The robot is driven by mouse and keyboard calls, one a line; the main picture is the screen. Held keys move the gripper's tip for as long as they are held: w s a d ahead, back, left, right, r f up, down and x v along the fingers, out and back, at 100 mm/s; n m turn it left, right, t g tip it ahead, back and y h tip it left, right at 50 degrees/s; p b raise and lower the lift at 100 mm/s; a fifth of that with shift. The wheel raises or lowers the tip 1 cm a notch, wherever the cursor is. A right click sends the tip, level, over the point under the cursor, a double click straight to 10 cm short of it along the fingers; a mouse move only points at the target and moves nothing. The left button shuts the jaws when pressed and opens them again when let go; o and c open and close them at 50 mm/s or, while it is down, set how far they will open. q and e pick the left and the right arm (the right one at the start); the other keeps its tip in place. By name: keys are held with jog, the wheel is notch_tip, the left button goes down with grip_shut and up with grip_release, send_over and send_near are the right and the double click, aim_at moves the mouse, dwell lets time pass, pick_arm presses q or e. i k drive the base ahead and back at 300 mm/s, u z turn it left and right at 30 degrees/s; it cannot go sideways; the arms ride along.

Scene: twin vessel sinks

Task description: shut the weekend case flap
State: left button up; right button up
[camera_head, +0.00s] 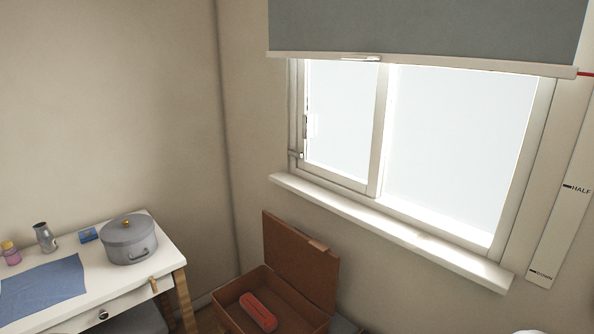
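The weekend case (230,306) is a brown box-like case at the bottom centre, below the window. Its flap (299,262) stands up, leaning back, along the far right side, so the case is open. A small tab shows on the flap's upper edge. A red, oblong item (258,311) lies inside the case. The case's near edge is cut off by the bottom of the picture. Neither of my grippers is in view.
A white table (165,262) at the left holds a grey lidded pot (129,241), a metal jug (45,238), a small pink bottle (11,253), a blue box (88,235) and a blue cloth (42,289). A windowsill (390,231) juts out behind the case, with a grey blind (425,30) above.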

aim_at(303, 261)
jog(key=k, duration=0.6)
jog(key=u, duration=0.55)
jog(key=i, duration=0.95)
jog(key=u, duration=0.55)
jog(key=i, duration=1.2)
jog(key=z, duration=0.6)
